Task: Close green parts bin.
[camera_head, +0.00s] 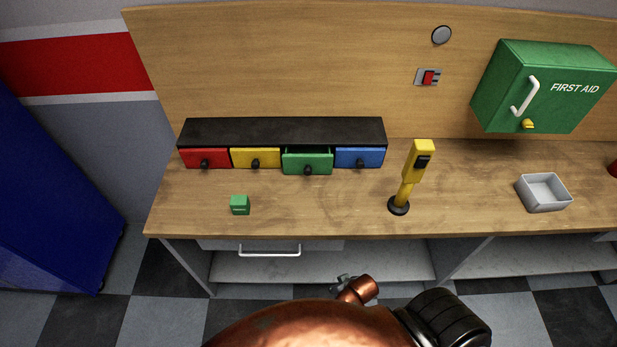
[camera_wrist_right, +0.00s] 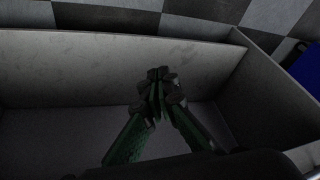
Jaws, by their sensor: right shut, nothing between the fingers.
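The green parts bin (camera_head: 307,163) is one of a row of bins in a black rack (camera_head: 282,132) on the workbench. It stands out in front of its neighbours, with a dark gap above its front, so it is partly open. A dark round knob is on its front. My right gripper (camera_wrist_right: 158,78) shows in the right wrist view with its fingers together and nothing between them. Its camera looks down into a grey shelf space (camera_wrist_right: 110,60). In the head view my copper arm is low at the front, below the bench edge, well away from the bin. My left gripper is not seen.
Red (camera_head: 205,159), yellow (camera_head: 255,158) and blue (camera_head: 360,158) bins sit flush beside the green one. A green cube (camera_head: 240,205), a yellow upright tool (camera_head: 412,175) and a grey tray (camera_head: 544,192) stand on the bench (camera_head: 320,215). Bench before the green bin is clear.

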